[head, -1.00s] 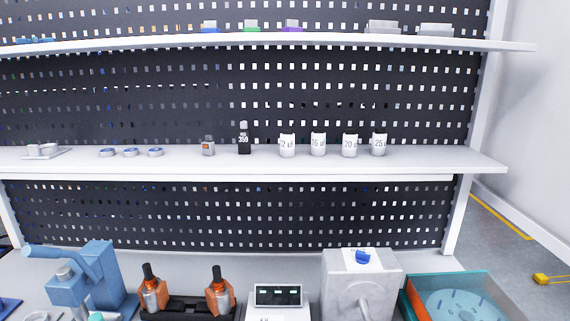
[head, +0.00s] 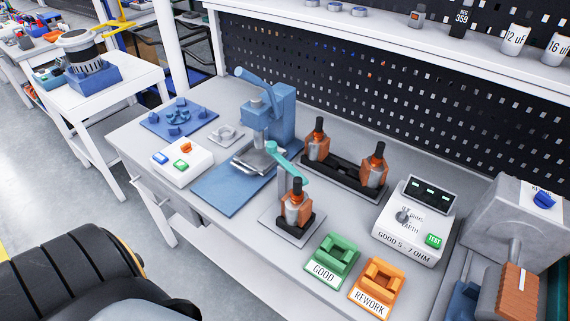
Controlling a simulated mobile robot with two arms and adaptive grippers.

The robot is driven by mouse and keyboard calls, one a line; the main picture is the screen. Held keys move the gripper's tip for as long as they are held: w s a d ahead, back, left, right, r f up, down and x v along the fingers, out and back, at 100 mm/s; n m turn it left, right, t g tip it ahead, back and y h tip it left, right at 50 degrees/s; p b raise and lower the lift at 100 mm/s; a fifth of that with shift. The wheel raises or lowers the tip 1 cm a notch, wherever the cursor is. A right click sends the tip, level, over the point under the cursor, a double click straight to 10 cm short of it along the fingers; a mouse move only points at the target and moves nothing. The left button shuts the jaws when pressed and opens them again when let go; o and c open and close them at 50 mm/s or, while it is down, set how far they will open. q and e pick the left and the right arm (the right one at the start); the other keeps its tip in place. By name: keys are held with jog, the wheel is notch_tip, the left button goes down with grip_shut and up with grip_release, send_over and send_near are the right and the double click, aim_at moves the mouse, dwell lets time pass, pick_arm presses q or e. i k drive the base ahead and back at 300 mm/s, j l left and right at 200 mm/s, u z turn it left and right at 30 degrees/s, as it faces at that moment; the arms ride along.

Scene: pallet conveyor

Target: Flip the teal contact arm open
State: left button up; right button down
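The teal contact arm (head: 286,161) shows in the middle of the head view, on a small fixture with a light grey plate (head: 283,226). It slants from upper left to lower right, and its lower right end is at the top of an orange and metal part (head: 295,206) standing in a black holder on that plate. I cannot tell whether it touches the part. The arm's pivot is not clear. Neither of my grippers is in view.
A blue press (head: 268,117) stands close behind the arm. Two orange parts with black tops stand in a black rack (head: 342,178) at right. A green GOOD tray (head: 332,262), an orange REWORK tray (head: 376,287) and a meter (head: 415,222) lie to the right.

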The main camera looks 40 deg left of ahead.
aim_at(272, 146)
jog(key=l+u, duration=0.2)
jog(key=l, duration=0.3)
jog(key=k+l+u, duration=0.15)
jog(key=l, duration=0.35)
jog(key=l+u, duration=0.2)
jog(key=l, duration=0.3)
jog(key=k, duration=0.05)
